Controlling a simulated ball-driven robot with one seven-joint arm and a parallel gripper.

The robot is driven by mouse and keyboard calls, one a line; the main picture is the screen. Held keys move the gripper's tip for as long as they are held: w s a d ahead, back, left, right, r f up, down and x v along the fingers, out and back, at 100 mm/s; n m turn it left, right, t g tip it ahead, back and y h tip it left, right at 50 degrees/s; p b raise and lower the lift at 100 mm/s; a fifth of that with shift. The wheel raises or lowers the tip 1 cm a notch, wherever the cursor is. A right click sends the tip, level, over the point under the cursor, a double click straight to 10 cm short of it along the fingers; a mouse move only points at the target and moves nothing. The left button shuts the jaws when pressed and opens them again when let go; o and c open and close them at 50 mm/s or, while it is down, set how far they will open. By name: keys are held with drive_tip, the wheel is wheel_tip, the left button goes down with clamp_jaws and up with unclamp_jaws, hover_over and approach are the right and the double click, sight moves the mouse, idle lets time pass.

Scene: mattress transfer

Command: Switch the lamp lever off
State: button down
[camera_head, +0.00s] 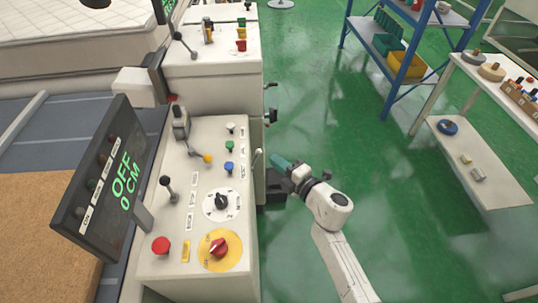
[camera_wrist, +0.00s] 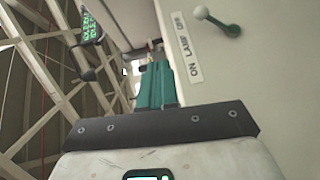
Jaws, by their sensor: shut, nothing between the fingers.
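The lamp lever (camera_wrist: 220,23) shows in the wrist view at the upper right, on a pale panel. In the head view, a pale lever (camera_head: 257,161) sticks out from the right side of the control cabinet. My gripper (camera_head: 279,160) is just right of that side, its teal fingers pointing toward the cabinet. The fingers show shut and empty in the wrist view (camera_wrist: 156,84), left of the label and apart from the lever.
The control cabinet (camera_head: 208,130) carries buttons, small levers and knobs on top. A tilted display (camera_head: 112,185) reads OFF and 0 CM. A blue shelf rack (camera_head: 380,50) and a white table (camera_head: 480,160) stand at right. Green floor (camera_head: 320,110) between is clear.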

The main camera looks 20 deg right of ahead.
drive_tip(key=shift+s+d+r, duration=0.2)
drive_tip(key=shift+s, duration=0.2)
drive_tip(key=shift+s+d+r, duration=0.15)
drive_tip(key=shift+s+r, duration=0.05)
drive_tip(key=shift+s, duration=0.2)
